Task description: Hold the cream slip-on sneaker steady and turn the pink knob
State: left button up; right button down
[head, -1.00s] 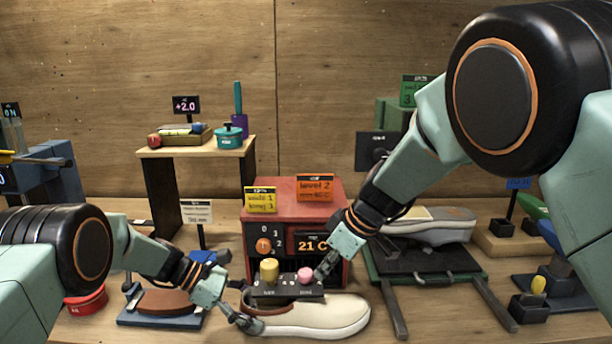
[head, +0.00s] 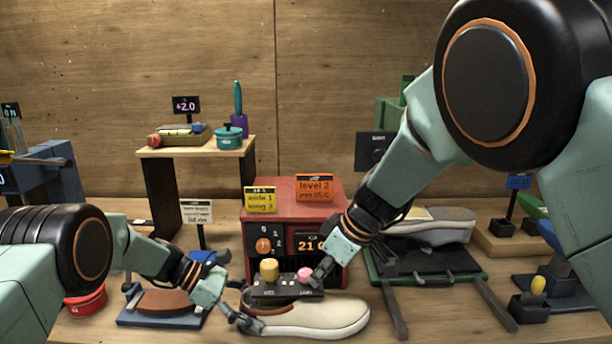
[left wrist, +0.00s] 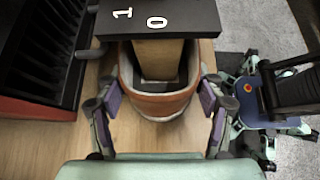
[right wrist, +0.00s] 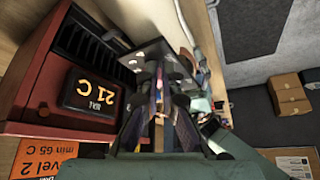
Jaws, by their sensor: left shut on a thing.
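The cream slip-on sneaker (head: 325,314) lies on the wooden table, its toe to the right. My left gripper (head: 245,323) is shut on its heel; the left wrist view shows the heel (left wrist: 158,104) between the fingers (left wrist: 155,100). The pink knob (head: 305,274) sits at the right of a dark control panel (head: 288,292) above the sneaker, right of a yellow knob (head: 269,270). My right gripper (head: 317,279) is at the pink knob's right side. In the right wrist view its fingers (right wrist: 160,85) are close together at the panel; their grip on the knob is unclear.
A red heater box (head: 290,195) reading 21 C stands behind the panel. A green-framed rack (head: 425,265) with a grey sneaker (head: 430,228) is at right. A blue stand with a brown pad (head: 165,302) and a red tin (head: 86,301) are at left.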

jog(key=shift+s+d, duration=0.1)
jog(key=shift+s, duration=0.25)
dwell(0.3)
notch_tip(320, 180, up, 6)
dwell(0.6)
jog(key=shift+w+d, duration=0.1)
jog(key=shift+w+d+f, duration=0.15)
jog(key=shift+w+f, duration=0.2)
jog(key=shift+f, duration=0.65)
jog(key=shift+w+d+f, duration=0.2)
jog(key=shift+w+f, duration=0.2)
jog(key=shift+f, duration=0.65)
jog(key=shift+w+d+f, duration=0.15)
jog(key=shift+w+f, duration=0.2)
jog(key=shift+f, duration=0.65)
jog(key=shift+a, duration=0.3)
jog(key=shift+s+a, duration=0.25)
jog(key=shift+s, duration=0.4)
